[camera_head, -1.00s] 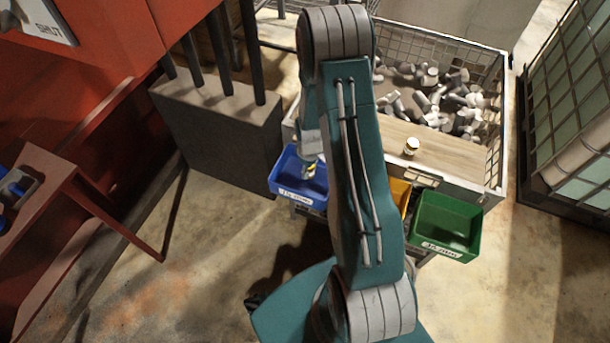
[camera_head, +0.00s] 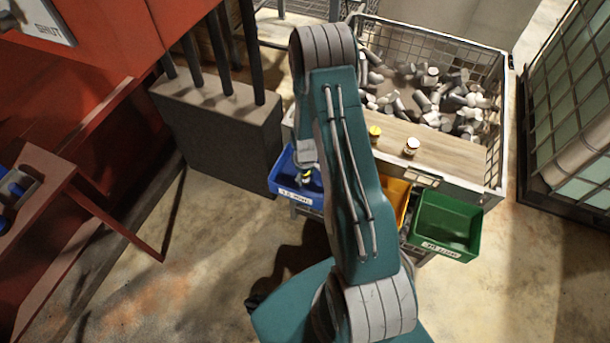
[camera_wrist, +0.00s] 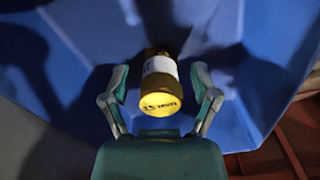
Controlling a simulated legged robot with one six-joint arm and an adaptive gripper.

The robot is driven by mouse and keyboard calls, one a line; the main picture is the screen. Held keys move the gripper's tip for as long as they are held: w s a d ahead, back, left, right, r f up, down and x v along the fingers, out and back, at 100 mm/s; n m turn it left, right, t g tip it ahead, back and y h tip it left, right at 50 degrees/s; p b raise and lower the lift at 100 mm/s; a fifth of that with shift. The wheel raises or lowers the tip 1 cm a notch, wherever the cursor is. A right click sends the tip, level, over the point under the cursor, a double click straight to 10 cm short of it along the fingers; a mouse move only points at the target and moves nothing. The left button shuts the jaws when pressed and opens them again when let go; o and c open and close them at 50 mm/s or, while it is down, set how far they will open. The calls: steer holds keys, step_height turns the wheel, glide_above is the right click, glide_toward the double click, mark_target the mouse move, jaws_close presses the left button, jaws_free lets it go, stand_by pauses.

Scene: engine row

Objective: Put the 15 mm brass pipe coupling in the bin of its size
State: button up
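The brass pipe coupling (camera_wrist: 161,88) has a white band and a yellow end face marked "15 mm" in the wrist view. It is between the fingers of my gripper (camera_wrist: 160,80), with a gap on both sides, so the fingers are open. Behind it are the blue walls of the blue bin (camera_wrist: 240,85). In the head view the blue bin (camera_head: 288,187) is left of my arm, and a small yellow spot of the coupling (camera_head: 307,176) shows in it. I cannot tell whether the coupling rests on the bin floor. The bin's label is hard to read.
A yellow bin (camera_head: 398,190), partly behind my arm, and a green bin (camera_head: 447,222) stand to the right. Two more couplings stand on the wooden board (camera_head: 455,155): one yellow-topped (camera_head: 375,132), one white-banded (camera_head: 411,147). The wire crate (camera_head: 503,110) behind holds many grey fittings.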

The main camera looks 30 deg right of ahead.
steer(key=s+a+r+m+t, duration=0.1)
steer(key=s+a+r, duration=0.15)
steer(key=r, duration=1.45)
steer(key=s+a+r+m+t, duration=0.15)
steer(key=a+r, duration=0.25)
steer(key=r, duration=1.3)
steer(key=s+a+r+m+t, duration=0.1)
steer(key=s+a+r, duration=0.2)
steer(key=s+r, duration=0.2)
steer(key=s+a+r+m+t, duration=0.1)
steer(key=s+a+r+t, duration=0.1)
steer(key=s+r, duration=0.4)
steer(key=s+a, duration=0.1)
steer(key=s, duration=0.3)
steer(key=shift+s+a+r, duration=0.15)
steer(key=shift+s+a, duration=0.05)
steer(key=shift+a, duration=0.05)
